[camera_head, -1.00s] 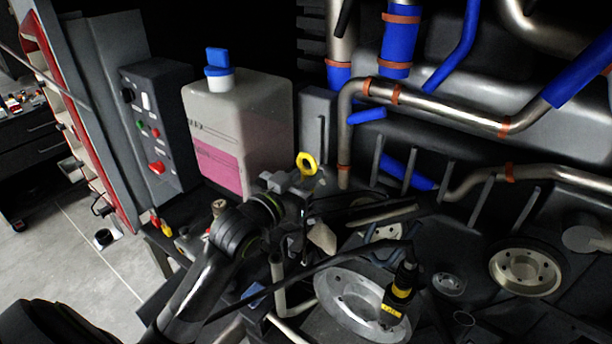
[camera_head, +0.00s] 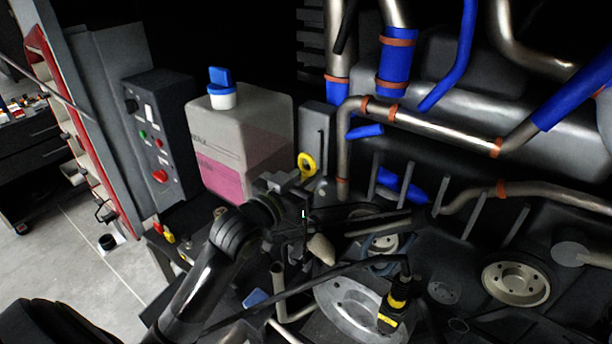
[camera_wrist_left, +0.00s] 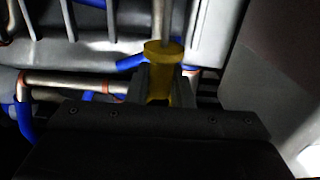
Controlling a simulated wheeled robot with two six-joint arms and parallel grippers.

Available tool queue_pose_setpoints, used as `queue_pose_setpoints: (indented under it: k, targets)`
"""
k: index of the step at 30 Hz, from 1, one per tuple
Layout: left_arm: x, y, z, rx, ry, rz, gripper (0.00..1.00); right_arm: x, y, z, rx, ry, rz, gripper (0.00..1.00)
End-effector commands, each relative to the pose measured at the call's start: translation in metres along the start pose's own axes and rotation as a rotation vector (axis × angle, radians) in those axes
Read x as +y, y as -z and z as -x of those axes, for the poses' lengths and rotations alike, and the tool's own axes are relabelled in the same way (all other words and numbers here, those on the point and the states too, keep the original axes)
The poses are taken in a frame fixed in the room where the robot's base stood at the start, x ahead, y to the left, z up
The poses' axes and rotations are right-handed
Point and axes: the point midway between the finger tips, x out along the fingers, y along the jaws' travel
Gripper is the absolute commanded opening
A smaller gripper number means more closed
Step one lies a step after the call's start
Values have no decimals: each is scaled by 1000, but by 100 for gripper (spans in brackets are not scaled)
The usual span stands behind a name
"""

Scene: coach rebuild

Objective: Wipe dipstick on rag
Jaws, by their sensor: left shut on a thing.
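The dipstick's yellow ring handle (camera_head: 307,165) stands up in front of the grey engine side, just right of the large jug. My left gripper (camera_head: 300,184) is at the handle. In the left wrist view the yellow handle (camera_wrist_left: 158,58) sits between the fingers of my left gripper (camera_wrist_left: 160,85), which is shut on it. A metal tube or rod runs on beyond the handle there; how much of the dipstick is out cannot be told. A pale beige lump (camera_head: 321,249) lies below the gripper; whether it is the rag cannot be told. My right gripper is out of view.
The white-and-pink jug (camera_head: 242,140) and control box (camera_head: 160,140) stand left. Metal pipes (camera_head: 440,125) with blue sleeves cross above. Thin posts rise at right.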

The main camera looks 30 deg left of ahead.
Motion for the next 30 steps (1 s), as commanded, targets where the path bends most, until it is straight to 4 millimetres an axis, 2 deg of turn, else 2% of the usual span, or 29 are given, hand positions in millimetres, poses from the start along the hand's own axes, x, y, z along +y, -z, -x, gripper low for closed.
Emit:
queue_pose_setpoints:
  k: [8,16,30]
  targets:
    - [2,16,0,1,0,0,0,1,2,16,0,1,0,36]
    - [3,20,0,2,-1,-1,0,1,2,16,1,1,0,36]
    - [5,43,0,3,-1,-1,0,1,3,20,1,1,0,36]
